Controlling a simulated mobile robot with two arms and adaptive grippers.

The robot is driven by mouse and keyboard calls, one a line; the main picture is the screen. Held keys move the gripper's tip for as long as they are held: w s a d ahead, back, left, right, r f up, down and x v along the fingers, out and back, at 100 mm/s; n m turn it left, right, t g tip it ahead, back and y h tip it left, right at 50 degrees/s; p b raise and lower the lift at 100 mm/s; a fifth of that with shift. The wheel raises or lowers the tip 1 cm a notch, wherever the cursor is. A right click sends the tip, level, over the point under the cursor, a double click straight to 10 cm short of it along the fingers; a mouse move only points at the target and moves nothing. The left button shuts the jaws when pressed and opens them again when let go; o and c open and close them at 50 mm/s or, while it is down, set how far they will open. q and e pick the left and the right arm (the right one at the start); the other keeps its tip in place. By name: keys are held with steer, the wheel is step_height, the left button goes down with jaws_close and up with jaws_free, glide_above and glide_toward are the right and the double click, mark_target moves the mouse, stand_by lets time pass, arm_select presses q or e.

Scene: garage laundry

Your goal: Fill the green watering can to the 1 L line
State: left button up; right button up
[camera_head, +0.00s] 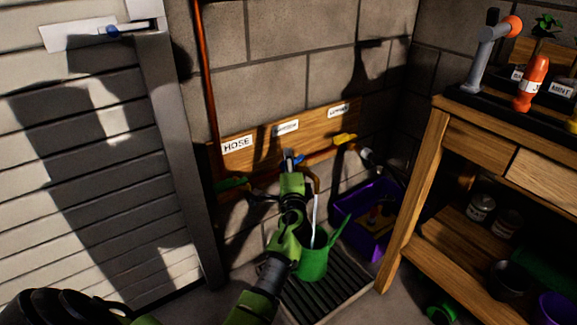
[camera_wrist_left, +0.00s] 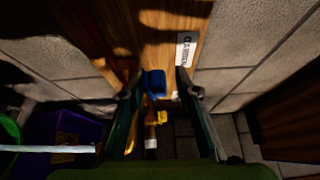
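The green watering can (camera_head: 312,264) stands upright on a dark slatted grate (camera_head: 325,295) below the taps. A thin pale water stream (camera_head: 315,215) falls from the middle spout into it; the stream also crosses the left of the left wrist view (camera_wrist_left: 50,149). The water level and the 1 L line cannot be made out. My left gripper (camera_head: 291,165) is at the middle tap's blue handle (camera_head: 299,159). In the left wrist view, the blue handle (camera_wrist_left: 155,82) sits between its open fingers (camera_wrist_left: 160,98), with gaps showing beside it. My right gripper is not in view.
A wooden board (camera_head: 262,139) carries the HOSE label and other labels. A green handle (camera_head: 232,183) is left of the gripper, a yellow handle (camera_head: 345,138) right. A purple crate (camera_head: 349,205) stands beside the can. A wooden workbench (camera_head: 412,195) bounds the right.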

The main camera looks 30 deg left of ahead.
arm_select(q)
steer(key=v, duration=1.2)
